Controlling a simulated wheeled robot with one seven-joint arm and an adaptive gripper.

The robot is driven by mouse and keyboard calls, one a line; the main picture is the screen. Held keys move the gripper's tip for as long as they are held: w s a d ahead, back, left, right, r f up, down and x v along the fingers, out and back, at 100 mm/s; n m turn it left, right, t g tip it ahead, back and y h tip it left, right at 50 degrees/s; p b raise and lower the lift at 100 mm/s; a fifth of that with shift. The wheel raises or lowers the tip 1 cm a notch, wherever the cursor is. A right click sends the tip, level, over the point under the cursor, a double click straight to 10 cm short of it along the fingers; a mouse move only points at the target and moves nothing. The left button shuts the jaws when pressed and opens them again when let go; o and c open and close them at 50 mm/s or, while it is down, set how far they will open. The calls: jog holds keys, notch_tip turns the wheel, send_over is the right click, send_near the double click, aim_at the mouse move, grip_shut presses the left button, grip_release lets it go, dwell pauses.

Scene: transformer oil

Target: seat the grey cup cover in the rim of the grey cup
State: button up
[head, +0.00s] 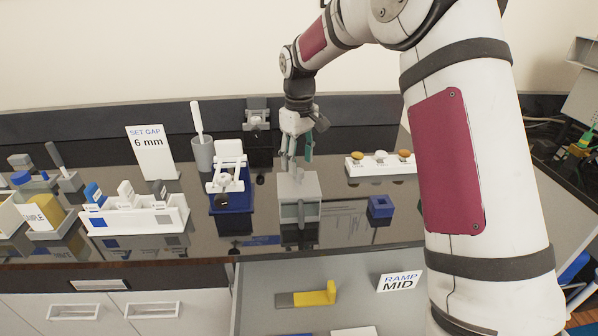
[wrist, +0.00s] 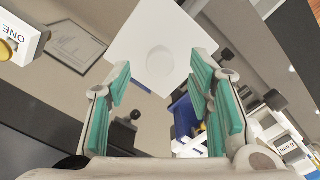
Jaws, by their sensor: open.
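A grey box-shaped body (head: 314,212), which looks like the grey cup, stands on the dark glossy counter below my gripper. My gripper (head: 299,155) points down just above the box. In the wrist view its green-padded fingers (wrist: 160,88) are apart, with nothing held between them.
A blue-based device (head: 232,200) stands close to the left. A white rack (head: 135,218), a grey beaker (head: 203,155) and a gap sign (head: 151,150) are further left. A small blue block (head: 380,206) and a button strip (head: 380,164) are right. An open drawer (head: 262,275) lies in front.

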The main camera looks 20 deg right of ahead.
aim_at(299, 171)
notch_tip(299, 171, up, 7)
jog(key=shift+f, duration=0.2)
dwell(0.3)
